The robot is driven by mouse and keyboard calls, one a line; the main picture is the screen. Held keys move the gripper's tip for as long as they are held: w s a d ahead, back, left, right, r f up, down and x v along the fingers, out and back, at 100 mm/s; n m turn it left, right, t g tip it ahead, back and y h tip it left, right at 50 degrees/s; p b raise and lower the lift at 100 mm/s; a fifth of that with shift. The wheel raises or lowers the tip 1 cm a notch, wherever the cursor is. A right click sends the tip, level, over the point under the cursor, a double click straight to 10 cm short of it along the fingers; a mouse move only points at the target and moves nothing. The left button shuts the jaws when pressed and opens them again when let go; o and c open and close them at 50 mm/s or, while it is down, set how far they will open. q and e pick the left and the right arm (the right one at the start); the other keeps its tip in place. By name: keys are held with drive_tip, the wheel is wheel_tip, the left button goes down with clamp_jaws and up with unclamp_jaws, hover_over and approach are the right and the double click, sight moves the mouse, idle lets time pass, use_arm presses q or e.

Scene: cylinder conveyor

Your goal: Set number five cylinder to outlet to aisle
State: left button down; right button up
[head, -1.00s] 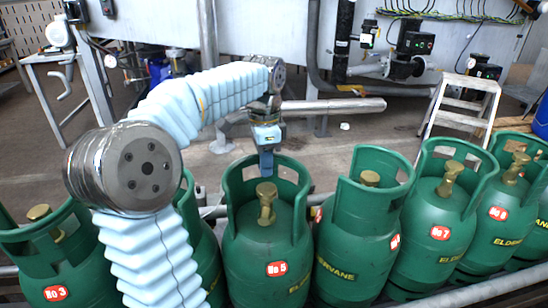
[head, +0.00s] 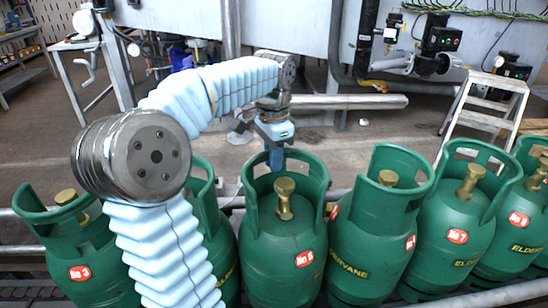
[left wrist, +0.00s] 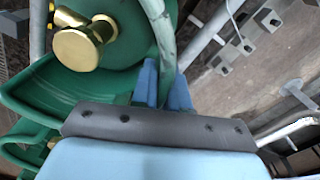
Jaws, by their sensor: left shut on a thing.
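The number five cylinder (head: 270,252) is green, stands upright in the row, and has a red "No 5" label on its front right. Its brass valve (head: 284,200) stands inside the green collar; the outlet appears to face the near side. My left gripper (head: 277,158) is at the far rim of that collar, shut on it. In the left wrist view, the two blue fingers (left wrist: 165,85) stand on either side of the green collar rim. The brass knob (left wrist: 78,50) lies left of them, with a short stub at its upper right. My right gripper is not in view.
Cylinders stand close on both sides: No 3 (head: 85,245) at left, one partly behind my left arm, and No 7 (head: 458,215) among others at right. A metal rail runs behind the row. A step stool (head: 490,110) stands on the open floor beyond.

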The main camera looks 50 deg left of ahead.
use_arm(q)
drive_tip(key=c, duration=1.2)
unclamp_jaws()
drive_tip(key=shift+r, duration=0.1)
wheel_tip(320, 180, up, 12)
drive_tip(key=shift+r+p, duration=0.2)
drive_tip(key=shift+p, duration=0.2)
drive_tip(key=shift+r, duration=0.65)
